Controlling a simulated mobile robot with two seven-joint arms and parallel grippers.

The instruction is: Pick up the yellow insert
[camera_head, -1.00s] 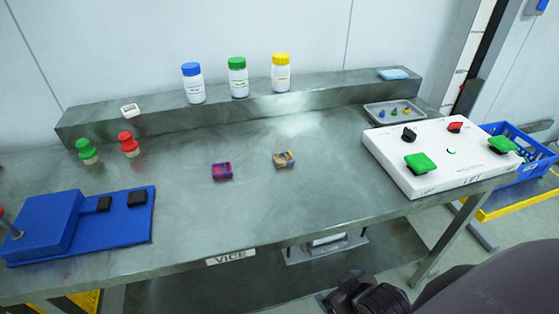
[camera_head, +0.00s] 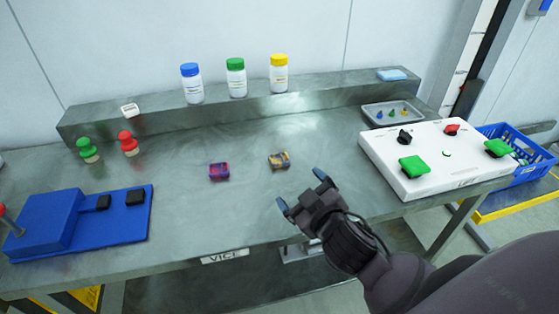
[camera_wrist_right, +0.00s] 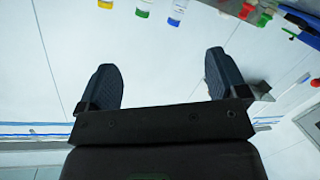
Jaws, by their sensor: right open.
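A small yellow insert (camera_head: 404,112) stands in a shallow grey tray (camera_head: 372,122) at the back right of the bench, beside a green piece (camera_head: 391,114) and a blue piece (camera_head: 379,116). It is very small in the head view, and I cannot make it out in the right wrist view. My right gripper (camera_head: 302,190) is open and empty above the bench's front part, left of and nearer than the tray. Its two spread fingers also show in the right wrist view (camera_wrist_right: 163,80). My left gripper is not in view.
A white panel (camera_head: 440,182) with green and red knobs lies right of my gripper. Two patterned blocks (camera_head: 219,172) (camera_head: 279,161) lie mid-bench. Bottles (camera_head: 236,80) stand on the back ledge. A blue fixture (camera_head: 135,225) is at left. The bench between blocks and tray is clear.

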